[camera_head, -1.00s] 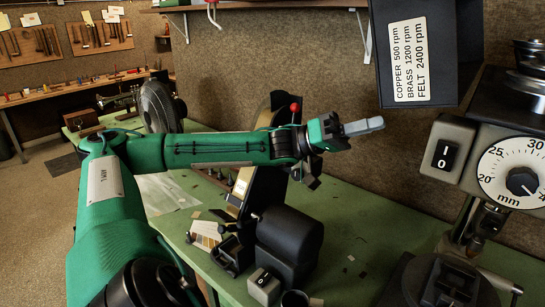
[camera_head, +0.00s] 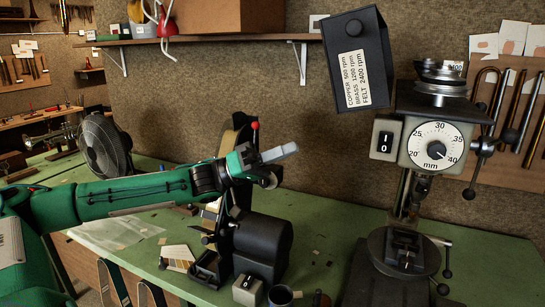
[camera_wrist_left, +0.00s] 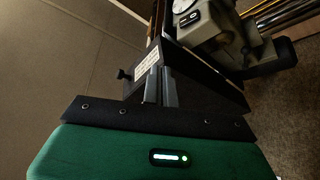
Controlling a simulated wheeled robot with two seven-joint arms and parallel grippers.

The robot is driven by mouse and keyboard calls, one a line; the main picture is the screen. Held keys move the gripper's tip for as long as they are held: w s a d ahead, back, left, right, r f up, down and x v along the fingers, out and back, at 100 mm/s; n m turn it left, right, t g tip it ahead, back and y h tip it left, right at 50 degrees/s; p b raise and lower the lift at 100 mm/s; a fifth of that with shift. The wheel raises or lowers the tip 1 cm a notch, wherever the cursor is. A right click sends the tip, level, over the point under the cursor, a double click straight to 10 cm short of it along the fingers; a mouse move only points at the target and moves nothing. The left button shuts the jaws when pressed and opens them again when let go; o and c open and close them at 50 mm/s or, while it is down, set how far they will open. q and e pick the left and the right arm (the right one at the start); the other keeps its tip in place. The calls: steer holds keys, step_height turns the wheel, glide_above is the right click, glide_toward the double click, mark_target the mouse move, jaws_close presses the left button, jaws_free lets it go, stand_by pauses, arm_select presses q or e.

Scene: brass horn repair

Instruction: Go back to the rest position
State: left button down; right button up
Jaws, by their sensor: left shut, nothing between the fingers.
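My left arm, in a green sleeve, comes in from the left in the head view, stretched out over the green bench. My left gripper (camera_head: 278,153) is shut and empty, its grey fingers pointing right, in front of the wall and above a black belt machine. In the left wrist view the two grey fingers (camera_wrist_left: 160,88) lie close together with nothing between them. A dark box with a speed label (camera_wrist_left: 150,68) shows beyond the fingers there. My right gripper is not in view.
The green bench (camera_head: 330,225) carries a black belt machine (camera_head: 262,245), a black fan (camera_head: 103,145) and a drill press (camera_head: 430,145). The dark speed-label box (camera_head: 357,60) hangs right of my left gripper. A shelf (camera_head: 200,38) runs along the wall above the arm.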

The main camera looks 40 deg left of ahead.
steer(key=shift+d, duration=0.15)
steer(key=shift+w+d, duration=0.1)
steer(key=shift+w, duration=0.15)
